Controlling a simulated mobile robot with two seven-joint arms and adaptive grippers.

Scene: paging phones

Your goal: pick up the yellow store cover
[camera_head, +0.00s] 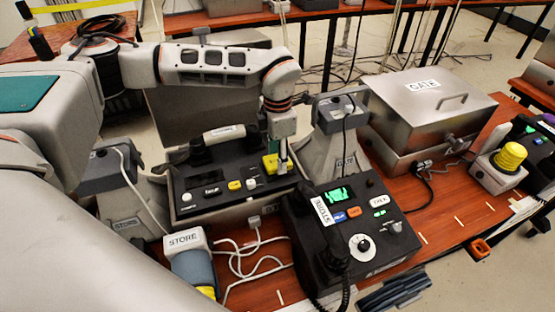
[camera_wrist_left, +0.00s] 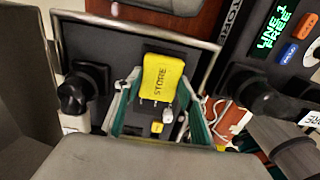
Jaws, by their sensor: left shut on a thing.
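The yellow store cover (camera_head: 270,164) is at the right part of the dark console (camera_head: 215,203) in the head view. In the left wrist view the cover (camera_wrist_left: 163,76) shows its STORE lettering. My left gripper (camera_head: 283,168) comes down from above at the cover. Its two teal-lined fingers stand on either side of the cover in the wrist view, shut on it. A small metal switch (camera_wrist_left: 167,116) and a small yellow button (camera_wrist_left: 156,127) show between the fingers. I cannot tell whether the cover is clear of the console. My right gripper is not in view.
A line phone (camera_head: 345,228) with a lit green display stands to the right of the console. A STORE-labelled device (camera_head: 186,241) and white cables are in front. A metal GATE box (camera_head: 432,108) stands at the right, beside a yellow-topped device (camera_head: 510,155).

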